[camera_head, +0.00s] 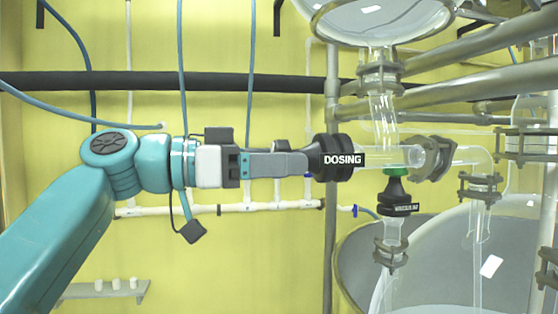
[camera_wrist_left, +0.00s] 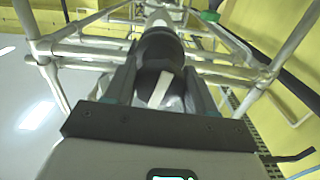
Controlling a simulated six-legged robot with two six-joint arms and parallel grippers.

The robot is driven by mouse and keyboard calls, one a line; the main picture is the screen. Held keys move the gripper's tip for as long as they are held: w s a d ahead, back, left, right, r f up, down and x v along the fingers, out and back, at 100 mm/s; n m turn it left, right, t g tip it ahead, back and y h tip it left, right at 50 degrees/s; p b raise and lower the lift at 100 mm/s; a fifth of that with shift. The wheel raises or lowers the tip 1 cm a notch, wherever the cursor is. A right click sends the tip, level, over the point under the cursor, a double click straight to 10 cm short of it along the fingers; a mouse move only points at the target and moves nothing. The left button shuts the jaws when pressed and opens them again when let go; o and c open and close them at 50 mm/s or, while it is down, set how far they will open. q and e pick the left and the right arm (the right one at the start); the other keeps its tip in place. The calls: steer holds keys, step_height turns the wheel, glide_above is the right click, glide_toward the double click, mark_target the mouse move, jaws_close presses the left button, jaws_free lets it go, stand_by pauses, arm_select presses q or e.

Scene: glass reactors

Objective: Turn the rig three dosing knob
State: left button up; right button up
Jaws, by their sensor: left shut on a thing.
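The black dosing knob (camera_head: 333,158) carries a white label reading "DOSING" and sits on the left end of a horizontal glass tube. My left gripper (camera_head: 308,161) reaches it from the left and is shut on it. In the left wrist view the dosing knob (camera_wrist_left: 160,75) lies between the two fingers of the left gripper (camera_wrist_left: 158,88), with a pale stripe across its near face. The far side of the knob is hidden. My right gripper is in neither view.
A second black knob (camera_head: 396,196) with a green collar and a label stands just below right. Glass tubing (camera_head: 384,110), clamps and metal pipes (camera_head: 460,95) crowd the right side. A large vessel (camera_head: 430,250) is below. A yellow wall (camera_head: 230,255) lies behind.

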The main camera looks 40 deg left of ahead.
arm_select(q)
steer(key=n, duration=0.4)
steer(key=shift+d+f+p, duration=0.1)
steer(key=shift+p, duration=0.3)
steer(key=n, duration=0.4)
steer(key=shift+p, duration=0.4)
steer(key=n+p, duration=0.1)
steer(key=n, duration=0.3)
steer(key=shift+n, duration=0.3)
steer(key=shift+n+p, duration=0.75)
steer(key=shift+n, duration=1.35)
steer(key=o, duration=0.9)
steer(key=shift+s, duration=0.1)
steer(key=shift+o, duration=0.5)
steer(key=shift+s, duration=0.1)
